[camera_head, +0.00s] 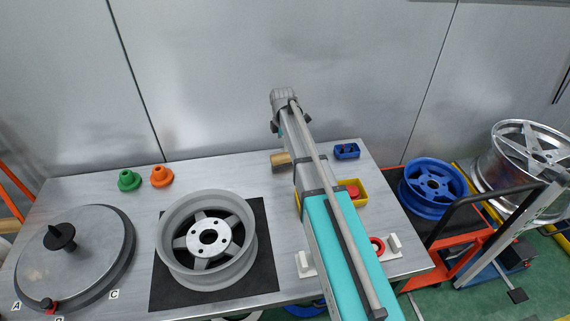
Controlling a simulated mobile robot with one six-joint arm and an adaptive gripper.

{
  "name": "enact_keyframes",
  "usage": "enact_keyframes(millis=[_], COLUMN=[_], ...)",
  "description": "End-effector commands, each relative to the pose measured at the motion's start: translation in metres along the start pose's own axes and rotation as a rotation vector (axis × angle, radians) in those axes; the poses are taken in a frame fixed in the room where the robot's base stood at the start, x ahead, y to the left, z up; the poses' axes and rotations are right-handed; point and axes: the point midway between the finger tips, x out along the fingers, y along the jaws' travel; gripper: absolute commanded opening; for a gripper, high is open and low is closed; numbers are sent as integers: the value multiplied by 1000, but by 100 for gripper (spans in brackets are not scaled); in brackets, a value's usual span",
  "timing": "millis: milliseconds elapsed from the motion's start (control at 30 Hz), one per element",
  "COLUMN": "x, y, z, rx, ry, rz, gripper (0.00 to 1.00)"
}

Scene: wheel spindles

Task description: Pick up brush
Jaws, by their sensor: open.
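A tan, wood-coloured cylinder (281,160), which may be the brush, lies near the back of the metal table, just left of my arm. Its right end is hidden by the arm, and no bristles can be made out. My arm reaches from the lower right toward the back wall. My gripper (291,122) is at its far end, beyond the cylinder in the picture and apart from it.
A grey wheel (247,222) lies on a black mat (264,278). A round metal plate (85,235) and green (128,180) and orange (161,176) cones stand left. A blue box (347,152) and yellow tray (362,190) are right of my arm. The back-middle table is clear.

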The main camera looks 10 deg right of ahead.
Motion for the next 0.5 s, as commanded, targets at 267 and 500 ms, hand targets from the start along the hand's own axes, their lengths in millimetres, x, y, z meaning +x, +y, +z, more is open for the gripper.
enact_keyframes(millis=[267, 500], x=[14, 14], y=[0, 0], z=[0, -1], rx=[-1, -1], ry=[0, 0], rz=[0, 0], gripper=[100, 100])
